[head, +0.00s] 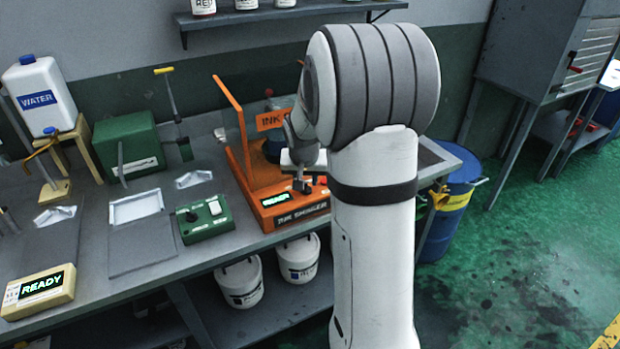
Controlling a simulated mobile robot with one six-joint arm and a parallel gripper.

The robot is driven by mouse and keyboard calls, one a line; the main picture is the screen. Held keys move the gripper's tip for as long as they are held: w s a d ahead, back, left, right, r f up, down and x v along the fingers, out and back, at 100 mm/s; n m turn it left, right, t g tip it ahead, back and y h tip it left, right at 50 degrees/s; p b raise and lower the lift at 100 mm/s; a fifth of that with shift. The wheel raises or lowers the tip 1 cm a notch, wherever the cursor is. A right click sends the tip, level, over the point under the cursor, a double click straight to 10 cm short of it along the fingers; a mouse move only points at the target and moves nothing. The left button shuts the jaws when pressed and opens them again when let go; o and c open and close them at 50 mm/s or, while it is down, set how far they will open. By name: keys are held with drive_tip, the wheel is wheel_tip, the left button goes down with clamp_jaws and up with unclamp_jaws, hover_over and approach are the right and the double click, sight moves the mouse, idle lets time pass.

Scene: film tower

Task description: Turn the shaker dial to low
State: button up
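The orange ink shaker (303,220) stands at the right end of the bench, with "INK SHAKER" on its front and a display (276,198) that appears to read READY. My gripper (301,185) is at the right part of the shaker's front panel, pointing down. Its fingers are small and dark here, and I cannot tell whether they are open or shut, or whether they touch anything. The shaker dial cannot be made out; my gripper and arm cover the right part of the panel.
A green control box (203,219) with a knob stands left of the shaker. An orange upright frame (232,115) rises behind the panel. Left are a green machine (127,147), a water jug (40,97) and a READY display box (40,290). A blue drum (447,215) stands right, beside open floor.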

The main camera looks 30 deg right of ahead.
drive_tip(key=shift+x, duration=0.8)
drive_tip(key=shift+c, duration=0.5)
clamp_jaws()
